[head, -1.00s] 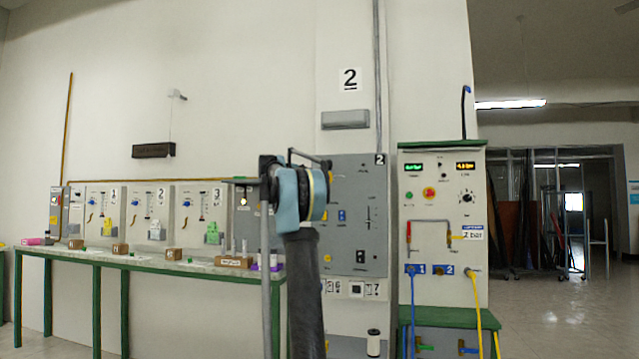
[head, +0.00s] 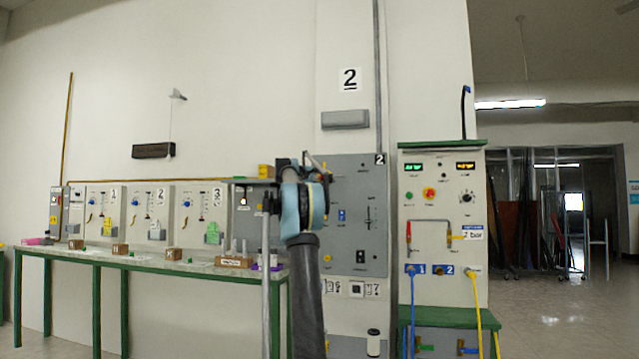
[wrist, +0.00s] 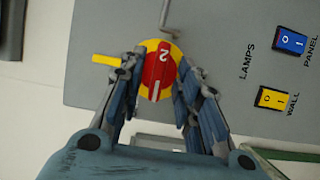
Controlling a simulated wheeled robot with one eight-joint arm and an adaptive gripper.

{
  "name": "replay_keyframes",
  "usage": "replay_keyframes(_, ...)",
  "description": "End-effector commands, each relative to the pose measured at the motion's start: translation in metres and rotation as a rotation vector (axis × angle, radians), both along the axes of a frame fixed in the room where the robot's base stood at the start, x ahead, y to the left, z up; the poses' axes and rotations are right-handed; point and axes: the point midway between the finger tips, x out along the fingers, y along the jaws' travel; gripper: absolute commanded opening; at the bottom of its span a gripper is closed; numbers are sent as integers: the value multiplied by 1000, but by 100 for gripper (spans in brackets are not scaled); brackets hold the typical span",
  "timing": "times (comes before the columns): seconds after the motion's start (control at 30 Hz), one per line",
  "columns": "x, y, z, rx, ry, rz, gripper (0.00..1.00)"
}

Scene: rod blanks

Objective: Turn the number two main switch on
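In the wrist view a red rotary switch (wrist: 157,75) marked "2" sits on a round yellow plate (wrist: 142,80) on a grey panel (wrist: 225,30). Its handle lies nearly upright in that picture, with a white line at the lower end. My gripper (wrist: 161,72) is open, its two blue-and-black fingers on either side of the red handle. A gap shows between each finger and the handle. In the head view the grey panel tagged 2 (head: 372,190) stands behind my arm, which hides the switch; my gripper cannot be made out there.
In the wrist view a yellow tab (wrist: 106,60) and a bent grey lever (wrist: 170,18) sit close to the switch. A blue lamp switch (wrist: 291,41) and a yellow one (wrist: 272,98) lie right. In the head view a green-edged bench (head: 150,259) runs left.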

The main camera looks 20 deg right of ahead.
Motion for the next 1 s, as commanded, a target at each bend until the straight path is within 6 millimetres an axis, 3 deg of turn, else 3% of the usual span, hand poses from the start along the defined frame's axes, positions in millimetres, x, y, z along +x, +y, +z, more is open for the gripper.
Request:
replay_keyframes(0.03,0,0,0,0,0,0,26)
replay_keyframes(0.17,0,0,0,0,0,0,0)
replay_keyframes(0.63,0,0,-1,42,-26,-2,0)
replay_keyframes(1.0,-1,-1,2,260,-172,-4,0)
